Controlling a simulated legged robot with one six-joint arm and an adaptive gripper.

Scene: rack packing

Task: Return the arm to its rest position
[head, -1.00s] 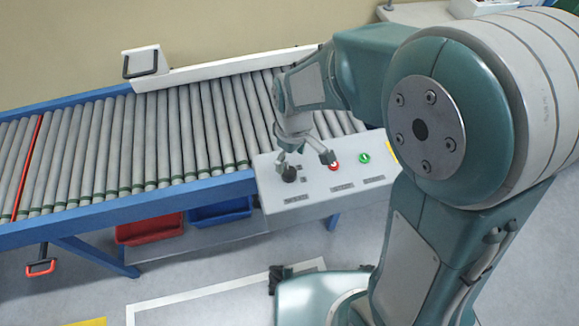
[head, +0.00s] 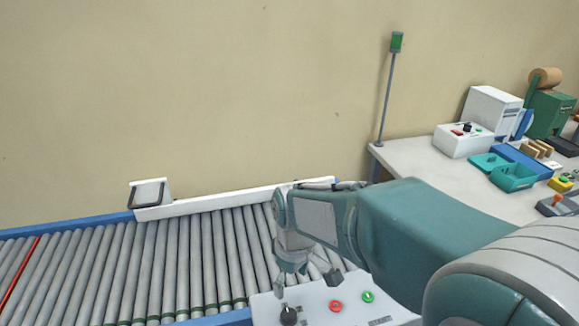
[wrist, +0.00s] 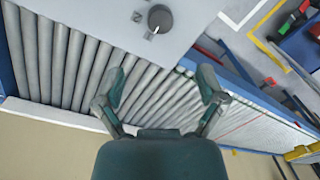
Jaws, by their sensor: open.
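My gripper (head: 306,284) hangs at the end of my bent arm in the head view, above the edge of the roller conveyor (head: 168,268) and close to the control panel (head: 318,305). In the wrist view my gripper (wrist: 160,92) has its two fingers spread apart with nothing between them. The panel carries a black knob (head: 289,314), a red button (head: 336,305) and a green button (head: 368,296). The knob (wrist: 160,19) also shows in the wrist view, beyond the fingertips and apart from them.
A white guide rail (head: 235,199) runs along the conveyor's back by the bare wall. On the right, a pale table (head: 420,165) holds a white box (head: 463,140), teal and blue trays (head: 513,176) and a tape dispenser (head: 550,105). A green-topped pole (head: 388,90) stands at its corner.

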